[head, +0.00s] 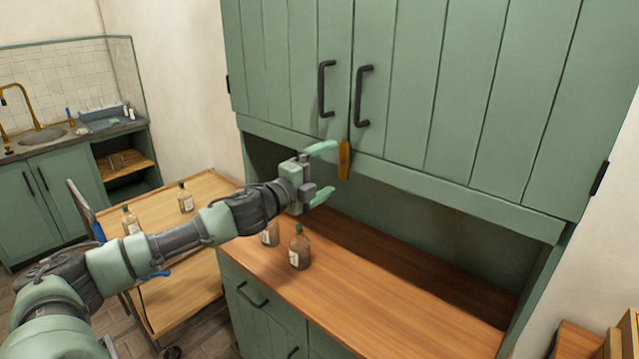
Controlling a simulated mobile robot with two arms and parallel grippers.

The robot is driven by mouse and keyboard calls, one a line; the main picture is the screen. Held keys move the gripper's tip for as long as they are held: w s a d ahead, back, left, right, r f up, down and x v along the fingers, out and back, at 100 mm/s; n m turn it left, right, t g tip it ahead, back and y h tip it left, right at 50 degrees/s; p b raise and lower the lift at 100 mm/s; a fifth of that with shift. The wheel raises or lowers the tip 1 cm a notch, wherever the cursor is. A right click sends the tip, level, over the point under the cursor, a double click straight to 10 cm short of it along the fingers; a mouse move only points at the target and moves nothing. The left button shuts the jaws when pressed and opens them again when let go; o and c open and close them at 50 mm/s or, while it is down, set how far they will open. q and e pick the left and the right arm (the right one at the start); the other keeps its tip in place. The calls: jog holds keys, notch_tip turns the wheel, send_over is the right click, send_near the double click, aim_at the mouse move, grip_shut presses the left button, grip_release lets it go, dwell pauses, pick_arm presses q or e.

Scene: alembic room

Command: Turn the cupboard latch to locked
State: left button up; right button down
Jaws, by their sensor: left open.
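The green cupboard (420,90) has two closed upper doors with black handles near the middle seam. A small orange-brown latch (344,160) sits at the bottom of that seam and hangs roughly vertical. My left gripper (328,170) is open, just left of the latch and a little below the door handles. Its two green fingers point right, one above the other. The upper fingertip is close to the latch's top; I cannot tell whether they touch. My right gripper is not in view.
Brown bottles (300,247) stand on the wooden counter (400,290) below my left arm. A wooden cart (160,205) with more bottles is at the left. A sink (42,137) is at the far left. The counter's right part is clear.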

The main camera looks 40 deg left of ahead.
pick_arm(q)
jog(key=s+b, duration=0.2)
jog(key=s, duration=0.1)
jog(key=shift+s, duration=0.2)
dwell(0.5)
